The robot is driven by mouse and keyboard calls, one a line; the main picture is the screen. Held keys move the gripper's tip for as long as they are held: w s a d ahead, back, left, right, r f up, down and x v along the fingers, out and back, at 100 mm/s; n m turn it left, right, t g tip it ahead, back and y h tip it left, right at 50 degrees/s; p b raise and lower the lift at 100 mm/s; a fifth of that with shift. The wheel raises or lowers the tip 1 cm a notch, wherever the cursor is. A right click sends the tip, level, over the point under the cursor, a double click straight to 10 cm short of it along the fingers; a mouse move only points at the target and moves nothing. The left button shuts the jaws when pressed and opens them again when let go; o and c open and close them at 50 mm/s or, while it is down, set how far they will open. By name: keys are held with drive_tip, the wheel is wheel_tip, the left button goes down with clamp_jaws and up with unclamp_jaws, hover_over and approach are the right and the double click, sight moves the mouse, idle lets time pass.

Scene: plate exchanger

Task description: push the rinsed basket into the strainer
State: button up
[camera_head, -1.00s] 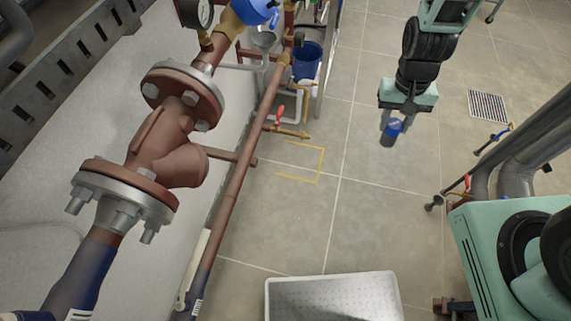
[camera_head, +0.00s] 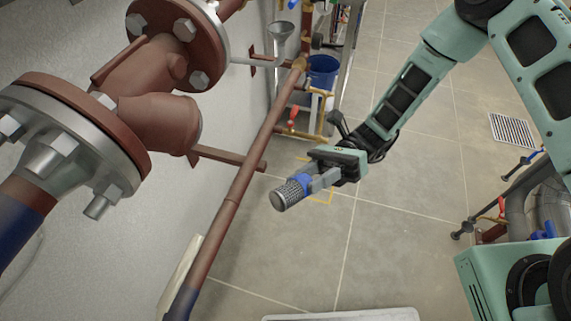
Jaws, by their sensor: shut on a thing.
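The basket (camera_head: 286,194) is a small grey perforated cylinder with a blue collar (camera_head: 305,183). My gripper (camera_head: 322,178) is shut on it at the collar end, and the mesh end points left and slightly down. The strainer (camera_head: 150,115) is a brown flanged pipe body with a slanted branch, at the upper left beside the wall. The basket is held in the air to the right of the strainer, apart from it, with the thin brown pipe between them in the picture. The opening of the strainer's branch cannot be made out from here.
A thin brown pipe (camera_head: 237,190) runs diagonally beside the strainer, with a side stub (camera_head: 232,159). A blue bucket (camera_head: 322,70) and a funnel (camera_head: 282,38) stand behind. A metal tray (camera_head: 345,315) shows at the bottom edge. Tiled floor is clear around a yellow marking.

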drive_tip(key=w+a+r+m+t+y+b, duration=0.1)
drive_tip(key=w+a+r+m+y+b, duration=0.1)
drive_tip(key=a+r+y+b, duration=0.5)
drive_tip(key=shift+w+a, duration=0.35)
drive_tip(key=shift+a, duration=0.55)
drive_tip(key=shift+a+r+p, duration=0.1)
drive_tip(key=shift+r+p, duration=0.2)
drive_tip(key=shift+p, duration=0.05)
drive_tip(key=shift+p+x, duration=0.75)
drive_tip(key=shift+x, duration=0.15)
drive_tip(key=shift+p+x, duration=0.95)
drive_tip(key=shift+p, duration=0.25)
idle(1.0)
drive_tip(key=shift+s+a+r+p, duration=0.1)
drive_tip(key=shift+a+r+p, duration=0.1)
drive_tip(key=shift+r+p, duration=0.15)
